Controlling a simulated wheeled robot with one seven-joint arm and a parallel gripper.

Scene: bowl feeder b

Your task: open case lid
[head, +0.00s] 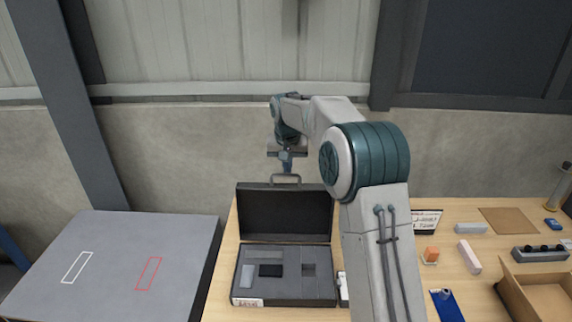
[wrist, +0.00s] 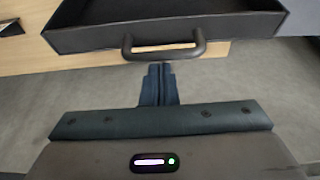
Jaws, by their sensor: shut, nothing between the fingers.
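A dark grey case (head: 284,297) stands on the wooden table with its lid (head: 285,214) raised, roughly upright, at the back. The lid's inner face and the grey insert with cut-outs face the head camera. The lid's handle (head: 286,178) is at its top edge; in the wrist view the handle (wrist: 163,50) is a dark loop on the case edge. My gripper (head: 287,170) is above and behind the lid, close to the handle. In the wrist view its blue fingers (wrist: 158,72) are together with nothing between them, just short of the handle. I cannot tell whether they touch it.
A grey table (head: 115,250) with white and red outlines is at left. A wall stands behind.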

